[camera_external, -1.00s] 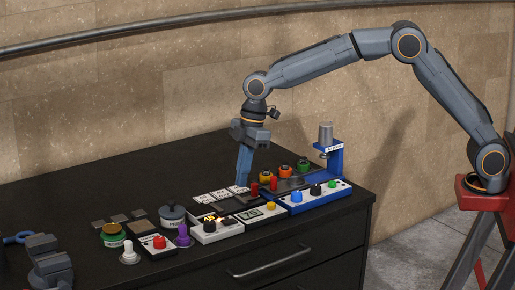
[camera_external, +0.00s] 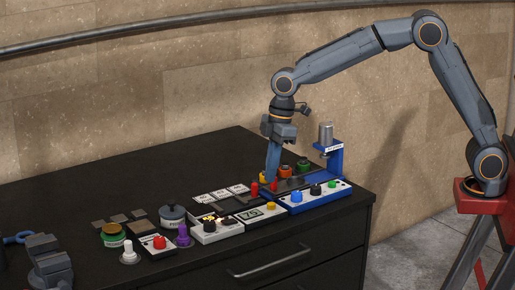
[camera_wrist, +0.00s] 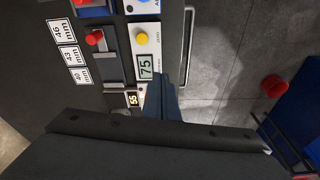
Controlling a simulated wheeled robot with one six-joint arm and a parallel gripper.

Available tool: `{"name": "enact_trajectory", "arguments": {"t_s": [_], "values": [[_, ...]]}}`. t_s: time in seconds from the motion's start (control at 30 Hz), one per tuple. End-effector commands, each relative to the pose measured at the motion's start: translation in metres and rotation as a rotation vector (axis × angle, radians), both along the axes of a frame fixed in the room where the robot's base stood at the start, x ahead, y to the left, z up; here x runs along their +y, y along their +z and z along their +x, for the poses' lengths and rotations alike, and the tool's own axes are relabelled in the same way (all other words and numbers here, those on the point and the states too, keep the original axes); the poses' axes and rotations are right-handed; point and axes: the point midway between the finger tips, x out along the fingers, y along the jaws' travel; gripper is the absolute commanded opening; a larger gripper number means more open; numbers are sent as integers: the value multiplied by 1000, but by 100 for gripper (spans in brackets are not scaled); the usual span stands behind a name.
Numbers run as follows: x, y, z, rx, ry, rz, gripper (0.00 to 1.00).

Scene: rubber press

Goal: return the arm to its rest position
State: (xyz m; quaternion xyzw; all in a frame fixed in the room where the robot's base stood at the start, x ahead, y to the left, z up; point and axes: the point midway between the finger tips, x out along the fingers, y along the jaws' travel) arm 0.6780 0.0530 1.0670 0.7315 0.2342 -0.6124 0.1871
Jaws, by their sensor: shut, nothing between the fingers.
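My gripper (camera_external: 272,178) is shut and empty. It points down over the back of the row of devices on the black cabinet (camera_external: 100,195), near two red knobs; whether its tips touch anything is unclear. In the wrist view, the closed fingers (camera_wrist: 160,95) show beside the display reading 75 (camera_wrist: 146,67). My arm reaches left from its red stand, with the elbow raised.
A blue press (camera_external: 335,160) with a grey cylinder stands right of my gripper. A blue-based button panel (camera_external: 315,196) lies in front of it. Labelled cards (camera_external: 220,194) lie to the left. A grey vise (camera_external: 50,262) is at the front left. The back left top is clear.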

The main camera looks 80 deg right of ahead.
Motion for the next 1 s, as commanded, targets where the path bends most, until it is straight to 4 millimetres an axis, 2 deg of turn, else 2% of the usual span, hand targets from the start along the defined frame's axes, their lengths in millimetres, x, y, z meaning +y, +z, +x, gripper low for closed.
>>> {"name": "enact_trajectory", "arguments": {"t_s": [0.03,0.17,0.4,0.53,0.6,0.7,1.0], "values": [[-7,-10,-27,15,-54,-7,0],[-23,-37,-91,39,-205,-20,0],[-44,-84,-219,75,-451,-38,0],[-50,-102,-272,87,-542,-42,0],[-52,-108,-291,90,-573,-44,0],[-53,-113,-304,91,-598,-44,0],[-53,-114,-308,94,-604,-44,0]]}}
